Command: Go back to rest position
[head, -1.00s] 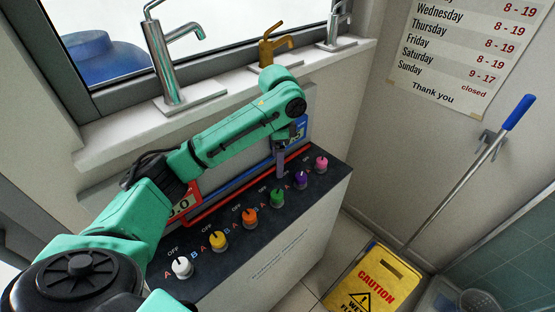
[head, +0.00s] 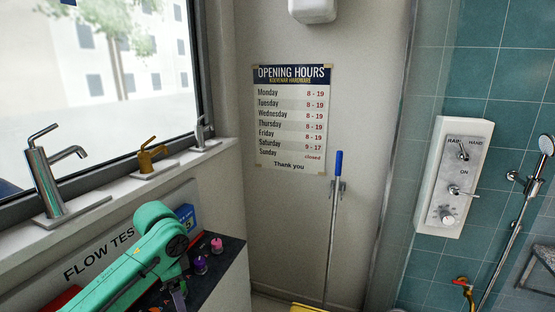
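My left arm (head: 135,270) comes in from the lower left in the head view, over the dark control panel. Its wrist bends down near the right part of the panel. My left gripper (head: 178,292) points down at the bottom edge of the picture, partly cut off, and its opening cannot be made out. A purple knob (head: 200,265) and a pink knob (head: 217,245) stand on the panel (head: 232,250) just right of it. The other knobs are mostly hidden or out of the picture. My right gripper is not in view.
Several taps, including a steel one (head: 52,180) and a brass one (head: 150,157), stand on the sill behind the arm. A blue-handled pole (head: 335,205) leans at the wall. A shower control box (head: 452,178) hangs on teal tiles at right. A yellow sign (head: 305,308) is barely visible.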

